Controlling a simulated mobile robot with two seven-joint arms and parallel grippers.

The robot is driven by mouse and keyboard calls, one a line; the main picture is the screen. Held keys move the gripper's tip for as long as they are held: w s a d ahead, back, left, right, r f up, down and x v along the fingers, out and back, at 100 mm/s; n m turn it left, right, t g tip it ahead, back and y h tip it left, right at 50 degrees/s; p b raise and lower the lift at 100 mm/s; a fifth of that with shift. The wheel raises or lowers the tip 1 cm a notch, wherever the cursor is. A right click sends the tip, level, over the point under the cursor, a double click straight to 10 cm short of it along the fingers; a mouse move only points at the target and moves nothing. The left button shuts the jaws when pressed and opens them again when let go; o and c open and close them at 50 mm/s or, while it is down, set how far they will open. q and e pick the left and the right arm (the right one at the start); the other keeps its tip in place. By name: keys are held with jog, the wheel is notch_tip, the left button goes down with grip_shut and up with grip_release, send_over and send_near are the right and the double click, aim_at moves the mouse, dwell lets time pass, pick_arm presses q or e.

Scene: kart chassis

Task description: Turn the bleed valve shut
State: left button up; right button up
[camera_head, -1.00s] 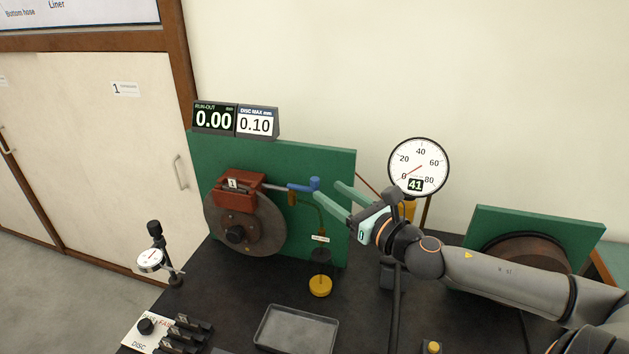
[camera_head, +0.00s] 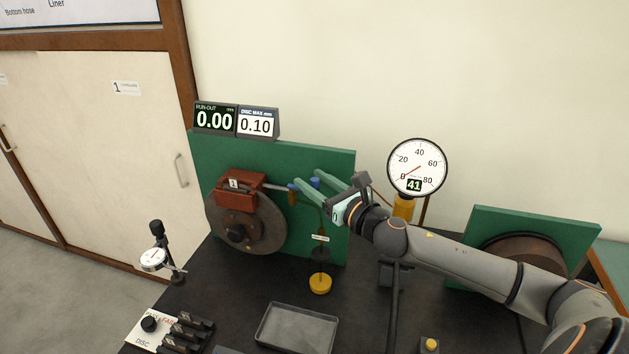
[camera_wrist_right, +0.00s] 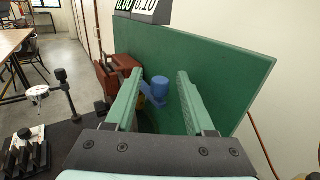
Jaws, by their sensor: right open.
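The blue bleed valve (camera_head: 315,183) is beside the red caliper (camera_head: 240,186) on the green panel. In the head view the near finger partly hides the valve. My left gripper is not in view.
The brake disc (camera_head: 262,226) hangs below the caliper. A dial gauge reading 41 (camera_head: 417,167) stands right of the panel (camera_head: 300,150). A yellow-based bottle (camera_head: 320,283) and a grey tray (camera_head: 297,328) are in front. A dial indicator (camera_head: 153,259) stands at left.

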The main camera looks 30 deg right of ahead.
jog(key=shift+c, duration=0.3)
grip_shut()
jog(key=shift+a+h, duration=0.1)
jog(key=shift+h, duration=0.2)
jog(key=a+m+g+h, duration=0.3)
jog(key=m+g+h, duration=0.4)
jog(key=m+h, duration=0.2)
jog(key=a+m+g+h+b, duration=0.1)
jog(key=a+m+g+h, duration=0.3)
jog(key=m+g+h, duration=0.4)
jog(key=shift+w+m+h+b, duration=0.3)
jog(key=shift+m+h, duration=0.1)
jog(key=shift+h, duration=0.6)
jog(key=shift+g, duration=0.6)
